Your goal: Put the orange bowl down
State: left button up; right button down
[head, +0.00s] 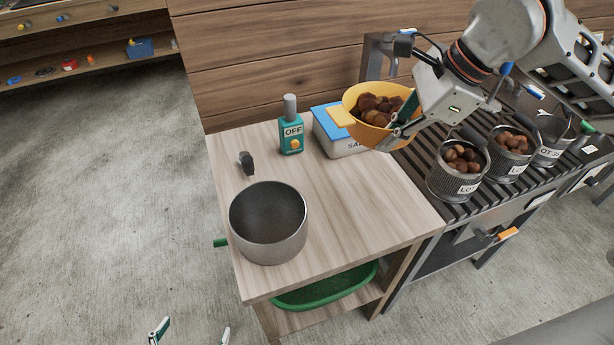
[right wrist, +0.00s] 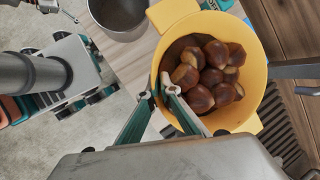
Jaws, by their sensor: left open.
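The orange bowl (head: 368,129), yellow-orange with side tabs, is full of brown chestnuts (head: 376,108). In the head view it is at the back, overlapping the blue-lidded box and the grill's edge. It appears held up, but its underside is hidden. My right gripper (head: 398,136) is at its right side. In the right wrist view the fingers of my right gripper (right wrist: 162,95) pinch the wall of the orange bowl (right wrist: 262,95) at its rim. My left gripper (head: 192,333) is open and empty at the bottom edge of the head view, off the table.
A grey pot (head: 268,246) stands at the wooden table's (head: 365,215) front left. A green device marked OFF (head: 291,135) and a blue-lidded white box (head: 334,137) stand behind. Chestnut tins (head: 458,172) stand on the ribbed grill. The table's right front is clear.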

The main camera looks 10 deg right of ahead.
jog(key=shift+r, duration=0.15)
notch_tip(320, 180, down, 15)
jog(key=shift+f+b, duration=0.1)
jog(key=shift+b, duration=0.45)
jog(key=shift+f, duration=2.4)
jog(key=shift+f, duration=0.15)
jog(key=c, duration=2.3)
grip_release()
